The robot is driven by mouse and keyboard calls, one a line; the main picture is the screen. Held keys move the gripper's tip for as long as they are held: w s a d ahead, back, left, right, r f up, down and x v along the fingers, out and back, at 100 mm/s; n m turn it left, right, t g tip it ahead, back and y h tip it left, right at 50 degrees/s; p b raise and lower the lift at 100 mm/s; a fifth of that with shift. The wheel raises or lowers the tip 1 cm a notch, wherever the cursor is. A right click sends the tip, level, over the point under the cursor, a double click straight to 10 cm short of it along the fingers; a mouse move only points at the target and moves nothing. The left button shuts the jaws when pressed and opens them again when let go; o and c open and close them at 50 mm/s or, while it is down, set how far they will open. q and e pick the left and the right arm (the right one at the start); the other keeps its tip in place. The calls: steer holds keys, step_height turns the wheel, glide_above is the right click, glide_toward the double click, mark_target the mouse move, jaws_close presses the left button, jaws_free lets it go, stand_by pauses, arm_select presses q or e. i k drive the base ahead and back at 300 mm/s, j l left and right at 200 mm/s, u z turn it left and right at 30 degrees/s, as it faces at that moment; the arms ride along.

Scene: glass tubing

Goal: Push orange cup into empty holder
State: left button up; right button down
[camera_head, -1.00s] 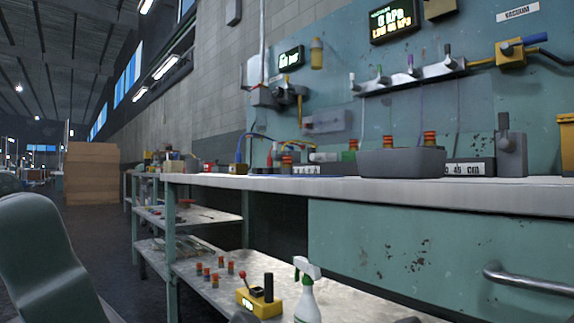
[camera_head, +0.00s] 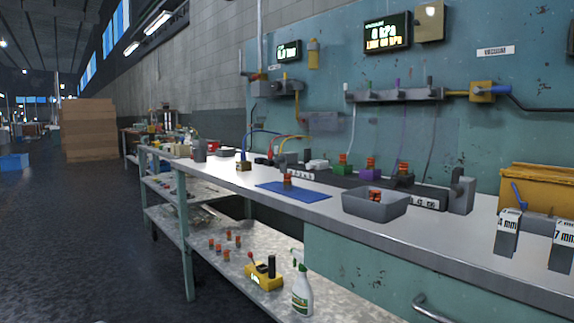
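A small orange-topped cup (camera_head: 288,181) stands upright on a blue mat (camera_head: 308,195) on the workbench. Behind it is a row of small holders: a green one (camera_head: 342,168), a purple one (camera_head: 370,174) and a dark one (camera_head: 404,179), each with an orange-red part on top. A white block (camera_head: 317,165) left of the green holder has no orange on top; I cannot tell if it is an empty holder. A grey bin (camera_head: 375,207) right of the mat has orange pieces in it. Neither of my grippers is in view.
The bench top (camera_head: 330,215) has free room around the mat. A lower shelf holds several orange pieces, a yellow device (camera_head: 262,277) and a spray bottle (camera_head: 302,295). A yellow bin (camera_head: 540,190) stands at the right. The floor (camera_head: 90,240) at left is open.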

mark_target(317, 164)
steer(key=i+j+z, duration=0.1)
steer(key=j, duration=0.25)
steer(key=i+j, duration=0.3)
steer(key=i+j+z, duration=0.15)
steer(key=j, duration=0.25)
steer(key=i, duration=0.05)
